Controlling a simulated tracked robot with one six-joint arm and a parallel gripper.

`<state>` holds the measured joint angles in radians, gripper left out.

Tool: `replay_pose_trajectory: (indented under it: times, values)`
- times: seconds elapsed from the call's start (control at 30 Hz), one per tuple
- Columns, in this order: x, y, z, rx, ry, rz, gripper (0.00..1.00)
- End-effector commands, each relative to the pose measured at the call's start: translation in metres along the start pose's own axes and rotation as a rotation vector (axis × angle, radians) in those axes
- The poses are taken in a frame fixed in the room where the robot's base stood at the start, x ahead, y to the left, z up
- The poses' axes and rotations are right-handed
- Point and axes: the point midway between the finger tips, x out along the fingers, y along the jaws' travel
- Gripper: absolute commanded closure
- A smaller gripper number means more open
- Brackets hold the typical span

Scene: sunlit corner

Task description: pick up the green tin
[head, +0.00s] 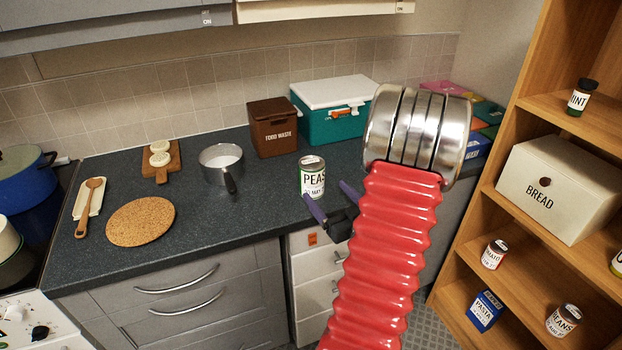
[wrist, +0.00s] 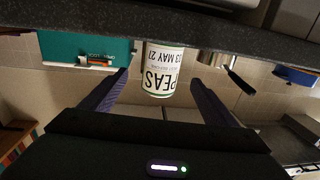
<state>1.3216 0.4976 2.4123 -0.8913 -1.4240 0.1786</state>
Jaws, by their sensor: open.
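The peas tin (head: 312,177), with a white and green label and a metal lid, stands upright near the front edge of the dark counter. It also shows, upside down, in the wrist view (wrist: 162,70). My gripper (head: 324,190) is open and empty, with its purple fingers at the counter's front edge, just in front of the tin. In the wrist view my fingertips (wrist: 159,77) show on either side of the tin, with a gap on each side. I cannot tell how far the tin reaches between them.
A saucepan (head: 221,164) stands left of the tin, its handle pointing forward. A brown food waste bin (head: 272,128) and a teal box with a white lid (head: 335,112) stand behind. A cork mat (head: 141,221) lies at left. A wooden shelf (head: 470,262) with tins stands at right.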

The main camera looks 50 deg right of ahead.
Motion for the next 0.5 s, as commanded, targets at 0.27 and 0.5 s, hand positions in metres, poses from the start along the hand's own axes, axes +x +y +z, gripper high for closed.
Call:
replay_pose_trajectory:
  times: [0.27, 0.5]
  values:
    - [0.039, -0.002, 0.000, 0.001, 0.000, -0.004, 0.19]
    - [0.045, -0.001, 0.000, 0.001, -0.001, -0.001, 0.19]
